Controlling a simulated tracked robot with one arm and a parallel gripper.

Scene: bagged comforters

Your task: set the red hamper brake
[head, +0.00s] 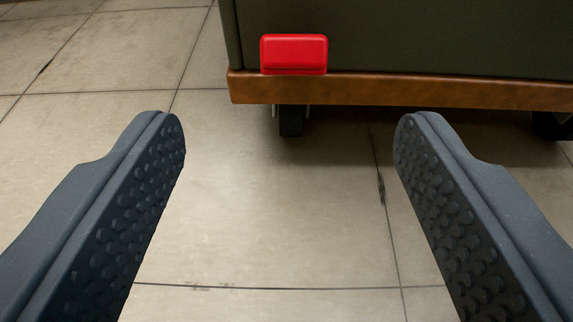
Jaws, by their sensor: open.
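A red brake block (294,54) sits low on the front of the dark green hamper (430,35), just above its brown wooden base rail (420,92). A black caster (291,121) shows under the rail, directly below the red block. My gripper (290,125) is open and empty. Its two dark grey, studded fingers reach in from the lower left and lower right. In the picture the red block lies above and between the fingertips, apart from both. The top of the hamper is out of view.
Beige floor tiles with dark joints (260,220) cover the ground and are clear between my fingers and left of the hamper. A second dark caster (551,125) shows partly under the rail at the right edge. The rail's left corner juts out slightly.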

